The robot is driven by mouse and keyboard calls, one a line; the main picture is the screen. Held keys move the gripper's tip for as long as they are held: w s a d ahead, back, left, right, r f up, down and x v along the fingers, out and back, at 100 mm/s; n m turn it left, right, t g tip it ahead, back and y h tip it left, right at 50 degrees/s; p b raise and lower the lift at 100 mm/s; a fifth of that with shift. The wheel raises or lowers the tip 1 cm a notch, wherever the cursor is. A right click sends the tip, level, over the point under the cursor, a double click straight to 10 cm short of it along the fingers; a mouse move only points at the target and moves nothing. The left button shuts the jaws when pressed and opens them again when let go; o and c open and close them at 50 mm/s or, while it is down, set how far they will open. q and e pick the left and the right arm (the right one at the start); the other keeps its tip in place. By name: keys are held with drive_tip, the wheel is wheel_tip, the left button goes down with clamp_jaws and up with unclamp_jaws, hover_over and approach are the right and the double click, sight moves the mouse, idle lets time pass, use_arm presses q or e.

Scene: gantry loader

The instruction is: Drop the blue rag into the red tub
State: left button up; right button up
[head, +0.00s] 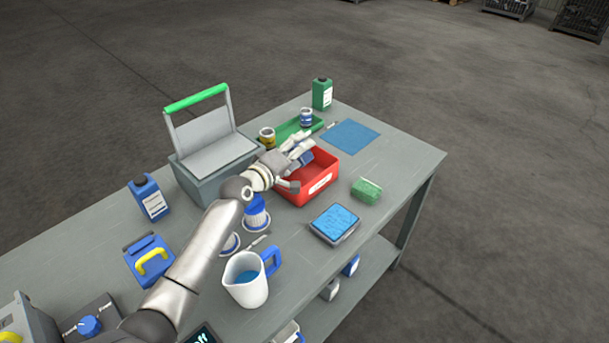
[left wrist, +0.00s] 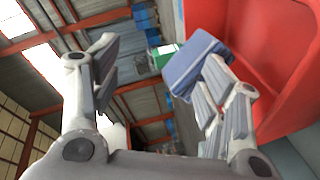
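The red tub (head: 322,184) stands on the table, and its red wall fills the right of the left wrist view (left wrist: 272,50). My left gripper (head: 299,162) is over the tub's left part with its fingers spread wide. A folded-looking blue piece, likely the blue rag (head: 306,159), shows at the fingers, over or inside the tub. In the left wrist view the rag (left wrist: 194,62) is beyond the tips of the right-hand finger, not clamped between the fingers. I cannot tell whether it touches that finger or the tub. My right gripper is not in view.
A grey bin with a green-handled lid (head: 212,158) stands just left of the tub. A green tray (head: 292,128) and flat blue mat (head: 351,136) lie behind it. A green sponge (head: 366,190), blue-topped pad (head: 335,223) and white jug (head: 245,283) are nearer.

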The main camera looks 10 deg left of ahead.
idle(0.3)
use_arm(q)
drive_tip(key=v, duration=1.2)
drive_tip(key=shift+r, duration=0.1)
